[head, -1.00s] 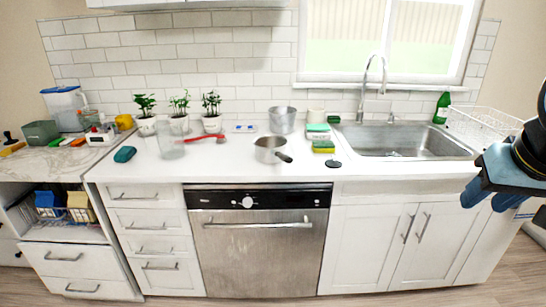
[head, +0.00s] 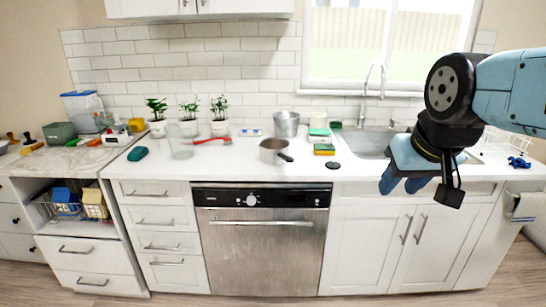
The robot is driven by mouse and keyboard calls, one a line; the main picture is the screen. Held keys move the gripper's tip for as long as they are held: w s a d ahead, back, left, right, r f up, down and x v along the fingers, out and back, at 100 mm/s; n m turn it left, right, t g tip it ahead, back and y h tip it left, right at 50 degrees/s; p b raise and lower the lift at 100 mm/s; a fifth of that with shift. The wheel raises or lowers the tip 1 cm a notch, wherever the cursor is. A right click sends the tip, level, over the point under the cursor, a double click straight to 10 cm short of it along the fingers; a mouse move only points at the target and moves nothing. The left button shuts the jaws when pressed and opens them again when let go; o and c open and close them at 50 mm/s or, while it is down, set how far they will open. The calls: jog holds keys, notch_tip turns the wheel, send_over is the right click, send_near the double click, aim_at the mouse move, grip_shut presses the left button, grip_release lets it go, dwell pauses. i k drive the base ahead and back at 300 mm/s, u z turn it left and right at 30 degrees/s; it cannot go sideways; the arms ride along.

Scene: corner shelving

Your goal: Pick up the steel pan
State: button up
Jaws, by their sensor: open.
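The steel pan (head: 271,151) is a small grey saucepan with a black handle. It stands upright on the white counter above the dishwasher, its handle pointing right and toward me. My gripper (head: 420,184) hangs in front of the sink at the right, with blue fingers pointing down. It is open, with nothing seen in it. It is well to the right of the pan, nearer to me and apart from it. My arm hides part of the sink and the dish rack.
A steel pot (head: 286,123) stands just behind the pan. Sponges (head: 324,149) and a dark round disc (head: 333,165) lie to its right. A glass pitcher (head: 180,141), a red-handled utensil (head: 213,140) and potted plants (head: 219,127) are to its left. The counter's front strip (head: 235,168) is clear.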

aim_at(272, 151)
jog(key=u, duration=0.1)
jog(key=i, duration=1)
jog(key=z, duration=0.1)
